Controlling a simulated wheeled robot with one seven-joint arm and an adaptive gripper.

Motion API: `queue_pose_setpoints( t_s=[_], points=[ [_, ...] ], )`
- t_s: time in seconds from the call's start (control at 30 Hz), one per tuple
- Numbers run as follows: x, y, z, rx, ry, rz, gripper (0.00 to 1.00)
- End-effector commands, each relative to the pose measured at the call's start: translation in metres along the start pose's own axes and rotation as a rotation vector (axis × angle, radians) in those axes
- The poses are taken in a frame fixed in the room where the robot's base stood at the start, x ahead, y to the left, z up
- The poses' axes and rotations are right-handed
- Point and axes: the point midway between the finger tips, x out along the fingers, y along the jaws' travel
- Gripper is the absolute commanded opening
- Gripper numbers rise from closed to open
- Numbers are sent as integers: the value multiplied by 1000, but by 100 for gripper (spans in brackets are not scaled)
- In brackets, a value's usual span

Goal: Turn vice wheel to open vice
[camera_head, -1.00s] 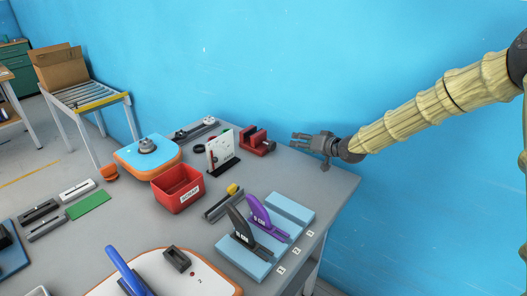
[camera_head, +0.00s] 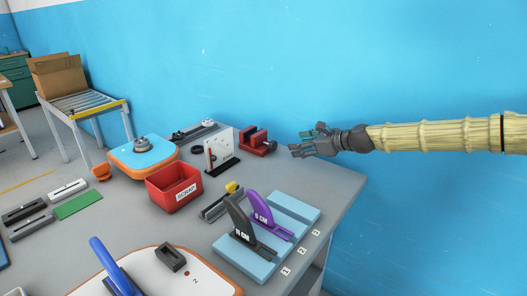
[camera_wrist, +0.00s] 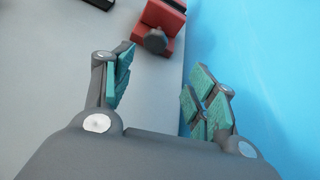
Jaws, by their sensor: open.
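The red vice (camera_head: 256,141) stands near the back edge of the grey table, close to the blue wall. Its dark wheel (camera_head: 270,146) is on the side facing my gripper. My gripper (camera_head: 306,142) is open and empty, to the right of the vice and apart from it, pointing left. In the wrist view the vice (camera_wrist: 165,18) is at the top centre, with its dark round wheel (camera_wrist: 156,41) facing me. It lies ahead of and between the lines of my two spread fingers (camera_wrist: 160,83), whose pads are teal.
A white board on a dark stand (camera_head: 220,150) stands just left of the vice. A red scrap bin (camera_head: 174,187) and light blue blocks with black and purple levers (camera_head: 293,206) are nearer the front. The blue wall (camera_head: 400,60) rises close behind my arm.

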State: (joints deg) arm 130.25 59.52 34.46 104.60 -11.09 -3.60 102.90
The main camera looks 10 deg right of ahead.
Motion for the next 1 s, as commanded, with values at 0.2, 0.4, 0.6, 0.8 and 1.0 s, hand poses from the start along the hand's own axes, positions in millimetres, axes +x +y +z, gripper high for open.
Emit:
queue_pose_setpoints(
  t_s=[0.2, 0.4, 0.6, 0.8, 1.0],
  points=[
    [-14, -1, 0, 185, -34, 26, 57],
    [-6, -1, 0, 195, -34, 28, 57],
    [12, 0, 0, 193, -33, 29, 57],
    [32, 0, 0, 191, -32, 28, 57],
    [54, 1, 2, 190, -33, 28, 57]
  ],
)
